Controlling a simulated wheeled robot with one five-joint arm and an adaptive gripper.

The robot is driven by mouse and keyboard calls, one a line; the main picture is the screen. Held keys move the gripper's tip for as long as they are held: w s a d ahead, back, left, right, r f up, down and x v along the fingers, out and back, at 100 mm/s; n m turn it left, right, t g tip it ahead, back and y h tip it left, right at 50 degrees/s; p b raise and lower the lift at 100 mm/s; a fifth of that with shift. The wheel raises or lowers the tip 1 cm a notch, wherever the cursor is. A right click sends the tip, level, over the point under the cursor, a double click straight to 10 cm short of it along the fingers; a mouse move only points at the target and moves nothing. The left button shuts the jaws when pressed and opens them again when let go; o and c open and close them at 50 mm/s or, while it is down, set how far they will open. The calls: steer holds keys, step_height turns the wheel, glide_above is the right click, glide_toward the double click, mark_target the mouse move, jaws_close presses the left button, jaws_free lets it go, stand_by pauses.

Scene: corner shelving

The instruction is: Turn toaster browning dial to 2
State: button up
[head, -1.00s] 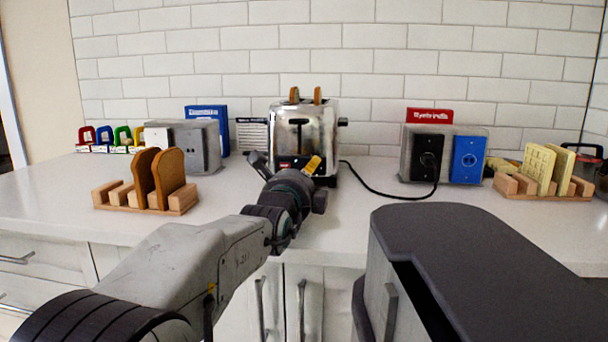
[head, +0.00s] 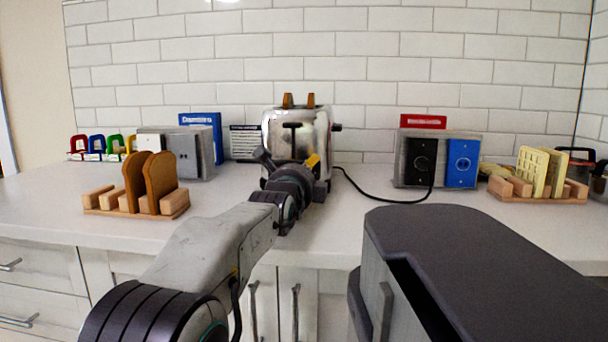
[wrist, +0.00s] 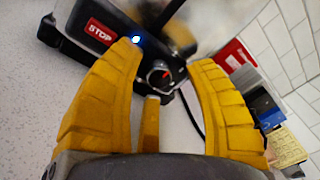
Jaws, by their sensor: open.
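The chrome toaster (head: 312,122) stands on the counter against the tiled wall, with two brown slices showing in its top. My gripper (head: 313,160) is at its lower front, and my wrist hides much of the control panel. In the wrist view, the toaster's dark panel (wrist: 88,42) shows a red STOP label and a lit blue light. The browning dial (wrist: 160,74), a round knob with a red mark, sits between my yellow fingers (wrist: 166,56). The fingers are apart on either side of it, and I cannot tell whether either touches it. The dial's numbers are not readable.
A black cord (head: 385,196) runs from the toaster to a grey box with a socket (head: 418,158) and blue panel on the right. A wooden rack (head: 110,203) with bread slices stands left, and another rack (head: 540,196) right. The counter front is mostly clear.

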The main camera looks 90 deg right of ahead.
jaws_close()
stand_by(0.4)
steer(key=m, duration=0.2)
steer(key=shift+m, duration=0.4)
steer(key=shift+w+m+y, duration=0.1)
steer(key=shift+m+y, duration=0.2)
steer(key=shift+m, duration=1.6)
jaws_free()
